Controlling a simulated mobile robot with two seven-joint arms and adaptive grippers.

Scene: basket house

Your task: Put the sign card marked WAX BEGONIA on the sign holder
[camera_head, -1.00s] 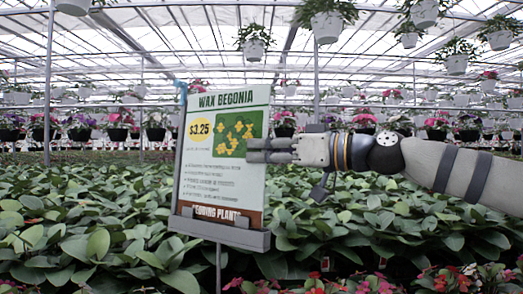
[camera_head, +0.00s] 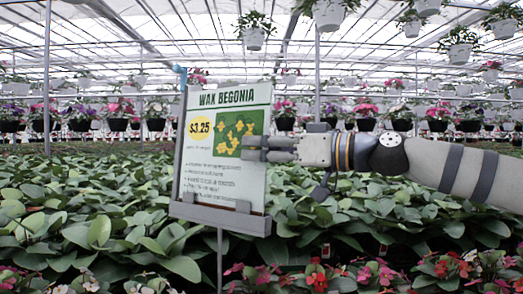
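The WAX BEGONIA sign card (camera_head: 215,172) is white with a green title, a yellow $3.25 spot and a green picture panel. It stands upright against the grey sign holder (camera_head: 222,219), its lower edge behind the holder's front ledge. The red strip at its bottom is hidden. My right gripper (camera_head: 262,150) reaches in from the right and is shut on the card's right edge at mid height, its fingers covering part of the picture panel and text. My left gripper is not in view.
The holder stands on a thin post (camera_head: 219,262) among dense green leafy plants (camera_head: 100,225). Red and pink flowers (camera_head: 318,277) fill the front right. White hanging pots (camera_head: 253,38) are overhead. Rows of potted flowers line the back.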

